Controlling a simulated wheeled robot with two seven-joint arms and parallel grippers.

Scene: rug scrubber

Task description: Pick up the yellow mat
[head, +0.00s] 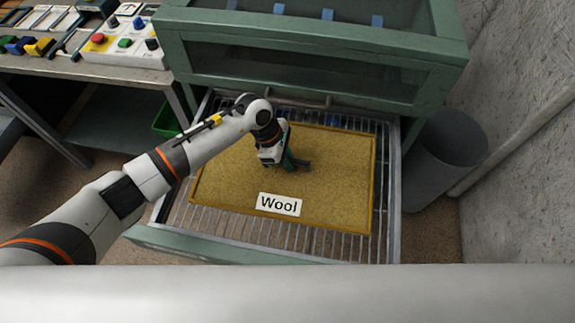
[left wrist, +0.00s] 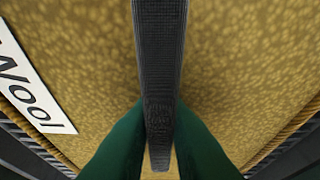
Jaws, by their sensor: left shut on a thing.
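The yellow mat (head: 335,182) lies flat in a pulled-out drawer with a wire rack (head: 240,226). It has a raised darker yellow edge and a white label reading "Wool" (head: 279,204) near its front edge. My left gripper (head: 287,162) is over the middle of the mat, pointing down. In the left wrist view its green fingers (left wrist: 160,140) close on a dark, textured bar-like handle (left wrist: 158,60) over the mat, which also shows there (left wrist: 230,60). How the handle joins the mat is hidden. My right gripper is not in view.
A green cabinet (head: 310,65) stands behind the drawer, whose green front panel (head: 230,247) is nearest me. A grey bin (head: 445,155) stands at the right by the wall. A table (head: 110,70) with coloured items is at the upper left. A green container (head: 166,121) is below.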

